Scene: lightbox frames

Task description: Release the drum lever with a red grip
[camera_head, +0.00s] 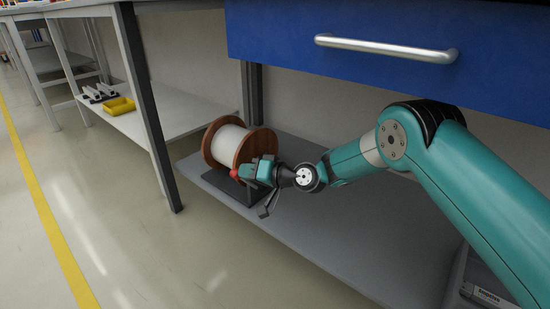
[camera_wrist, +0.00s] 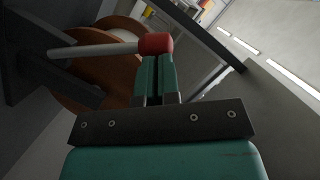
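The drum (camera_head: 228,145) is a reel with brown wooden flanges and pale winding, standing on the grey lower shelf. Its lever is a light grey rod (camera_wrist: 95,50) ending in a red grip (camera_wrist: 155,43). In the head view the red grip (camera_head: 234,174) shows as a small spot at the drum's near side, beside my gripper (camera_head: 248,172). In the wrist view my gripper's teal fingers (camera_wrist: 156,68) are together with only a thin dark gap, their tips right at the red grip. I cannot tell whether they touch it. The lever's far end is partly hidden.
A dark table leg (camera_head: 150,120) stands left of the drum. A yellow tray (camera_head: 118,106) lies on the neighbouring shelf.

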